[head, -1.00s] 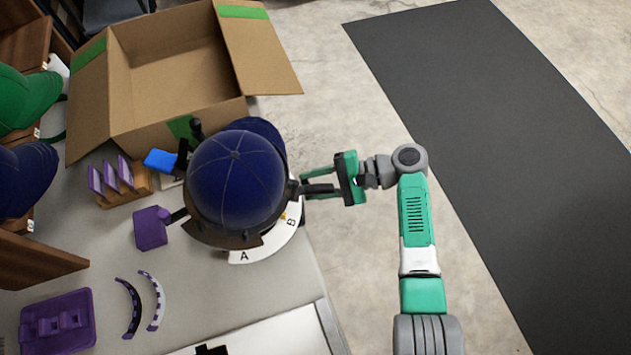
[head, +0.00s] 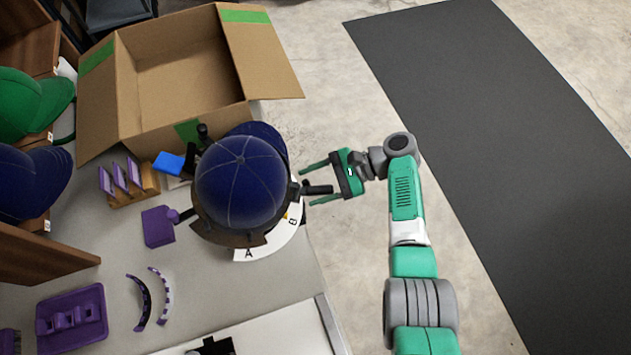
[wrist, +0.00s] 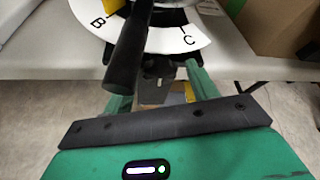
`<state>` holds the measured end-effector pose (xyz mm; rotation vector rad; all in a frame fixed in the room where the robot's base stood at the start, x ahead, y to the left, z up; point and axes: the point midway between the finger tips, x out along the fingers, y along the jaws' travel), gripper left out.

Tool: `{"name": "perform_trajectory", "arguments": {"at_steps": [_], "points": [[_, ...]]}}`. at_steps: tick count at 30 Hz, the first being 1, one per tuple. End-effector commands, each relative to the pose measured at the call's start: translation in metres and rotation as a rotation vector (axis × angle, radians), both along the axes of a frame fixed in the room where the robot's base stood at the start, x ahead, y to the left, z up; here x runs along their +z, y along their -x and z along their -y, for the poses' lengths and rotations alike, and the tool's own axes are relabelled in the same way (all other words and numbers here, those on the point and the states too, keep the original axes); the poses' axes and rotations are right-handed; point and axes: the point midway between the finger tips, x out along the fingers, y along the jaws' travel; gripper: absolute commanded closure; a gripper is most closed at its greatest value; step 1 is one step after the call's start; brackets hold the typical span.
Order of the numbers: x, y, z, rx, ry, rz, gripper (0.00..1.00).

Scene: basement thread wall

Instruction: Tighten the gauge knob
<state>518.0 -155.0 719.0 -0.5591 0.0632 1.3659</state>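The gauge knob shows as a dark bar handle (head: 318,189), sticking out to the right from under a navy cap on a stand. In the wrist view the handle (wrist: 131,50) reaches toward the camera, over the dial near B. The white dial (head: 268,247) carries A and B in the head view; B and C show in the wrist view (wrist: 160,39). A yellow marker (wrist: 114,5) sits beside B. My gripper (head: 308,187) is open, with its fingers on either side of the handle in the head view. Its fingers also show in the wrist view (wrist: 160,90). I see no clear contact.
The navy cap (head: 240,180) hides much of the gauge. An open cardboard box (head: 185,75) stands behind it. A purple paddle (head: 159,226), a purple tray (head: 90,305) and curved strips (head: 166,295) lie on the grey table (head: 225,290). The floor to the right is clear.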

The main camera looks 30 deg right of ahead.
Motion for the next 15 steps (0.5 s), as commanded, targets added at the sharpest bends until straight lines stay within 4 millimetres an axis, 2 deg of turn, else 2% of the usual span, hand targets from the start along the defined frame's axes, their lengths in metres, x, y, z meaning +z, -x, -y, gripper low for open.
{"name": "perform_trajectory", "arguments": {"at_steps": [5,7,15], "points": [[0.001,0.000,0.001,-0.001,0.000,0.000,0.42],[0.003,0.001,0.007,-0.002,-0.001,0.001,0.42],[0.021,0.013,0.055,-0.002,0.000,0.001,0.42]]}}
